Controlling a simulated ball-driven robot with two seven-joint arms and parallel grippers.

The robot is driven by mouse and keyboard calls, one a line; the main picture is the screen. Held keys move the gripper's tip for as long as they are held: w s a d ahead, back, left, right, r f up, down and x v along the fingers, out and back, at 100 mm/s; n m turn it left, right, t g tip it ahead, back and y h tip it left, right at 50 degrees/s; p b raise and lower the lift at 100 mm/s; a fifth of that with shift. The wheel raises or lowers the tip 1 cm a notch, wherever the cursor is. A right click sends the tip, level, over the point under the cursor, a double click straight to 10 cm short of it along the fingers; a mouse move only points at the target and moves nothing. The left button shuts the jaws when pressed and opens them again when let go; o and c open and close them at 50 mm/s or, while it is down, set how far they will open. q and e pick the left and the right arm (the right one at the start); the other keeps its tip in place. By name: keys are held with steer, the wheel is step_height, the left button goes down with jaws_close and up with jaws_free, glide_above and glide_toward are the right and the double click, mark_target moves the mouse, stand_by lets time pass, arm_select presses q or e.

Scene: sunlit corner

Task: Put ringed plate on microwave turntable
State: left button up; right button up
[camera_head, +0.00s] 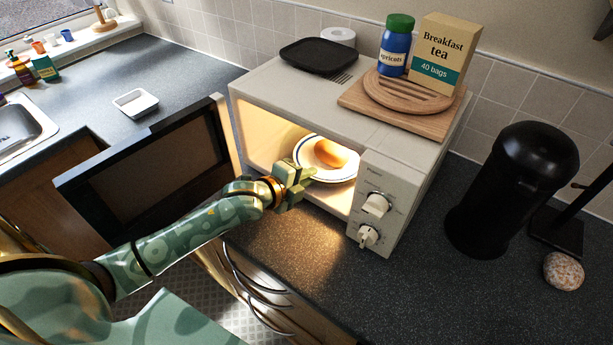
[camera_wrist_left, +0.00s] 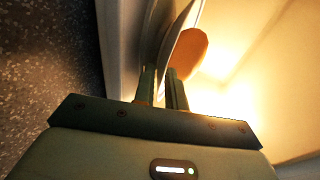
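The ringed plate (camera_head: 308,151) is white with a dark ring near its rim. It is inside the open, lit microwave (camera_head: 290,100) and carries a round orange-brown bun (camera_head: 331,154). The bun also shows in the left wrist view (camera_wrist_left: 188,54). My left gripper (camera_head: 307,174) reaches in through the microwave opening at the plate's near rim. In the left wrist view its two fingers (camera_wrist_left: 162,88) are close together with the plate's rim (camera_wrist_left: 180,38) between them. The turntable is mostly hidden under the plate; I cannot tell whether they touch. My right gripper is not in view.
The microwave door (camera_head: 150,170) stands open to the left. On top are a black tray (camera_head: 318,56), a wooden board (camera_head: 360,108), a blue jar (camera_head: 396,48) and a tea box (camera_head: 445,50). A black bin (camera_head: 510,190) stands to the right. The counter in front is clear.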

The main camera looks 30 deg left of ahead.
arm_select(q)
steer(key=shift+r, duration=0.1)
steer(key=shift+s+r, duration=0.15)
steer(key=shift+s, duration=0.1)
steer(key=p+v, duration=0.2)
steer(key=v, duration=0.9)
steer(key=shift+s, duration=0.25)
steer(key=shift+a, duration=0.1)
stand_by(1.4)
